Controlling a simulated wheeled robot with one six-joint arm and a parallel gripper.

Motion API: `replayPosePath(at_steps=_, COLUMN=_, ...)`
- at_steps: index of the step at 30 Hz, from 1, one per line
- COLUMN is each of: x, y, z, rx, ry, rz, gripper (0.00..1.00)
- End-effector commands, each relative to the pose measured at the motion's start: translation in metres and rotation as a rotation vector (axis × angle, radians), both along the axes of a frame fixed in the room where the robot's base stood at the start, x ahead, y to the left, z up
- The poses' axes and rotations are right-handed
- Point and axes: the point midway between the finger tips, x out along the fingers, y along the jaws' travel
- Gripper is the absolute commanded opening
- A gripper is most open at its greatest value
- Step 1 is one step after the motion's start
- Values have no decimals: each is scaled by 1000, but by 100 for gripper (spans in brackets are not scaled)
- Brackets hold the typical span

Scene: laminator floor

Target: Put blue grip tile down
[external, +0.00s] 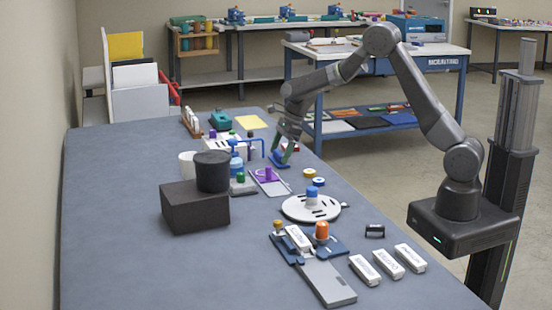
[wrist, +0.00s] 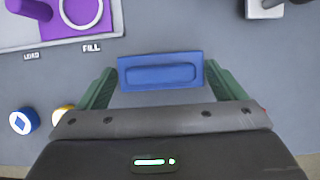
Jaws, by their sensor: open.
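The blue grip tile (wrist: 160,72) is a flat blue rectangle with a shallow oblong recess, lying between the green fingers of my gripper (wrist: 160,86) in the wrist view. In the external view the tile (external: 279,160) appears to rest on the blue-grey table, just under my gripper (external: 285,150). The gripper is open, and its fingers stand at either end of the tile. Whether a finger still touches the tile is too small to tell.
A purple-handled fixture marked FILL (wrist: 75,20) lies close by, with a blue-and-white disc (wrist: 24,120) and a yellow disc (wrist: 61,114) near the gripper. A white round plate (external: 300,210) is nearer the camera.

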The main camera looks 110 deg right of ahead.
Motion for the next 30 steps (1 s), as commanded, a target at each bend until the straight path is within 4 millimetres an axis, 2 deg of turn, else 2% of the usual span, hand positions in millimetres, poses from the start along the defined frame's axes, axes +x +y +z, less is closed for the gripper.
replayPosePath(at_steps=12, x=-31, y=-1, z=76, rx=-4, ry=-3, rz=-2, gripper=89)
replayPosePath(at_steps=16, x=-39, y=0, z=95, rx=-2, ry=-2, rz=-1, gripper=89)
replayPosePath(at_steps=21, x=-45, y=0, z=108, rx=0, ry=0, rz=-1, gripper=89)
replayPosePath(at_steps=30, x=-46, y=0, z=110, rx=0, ry=0, rz=0, gripper=89)
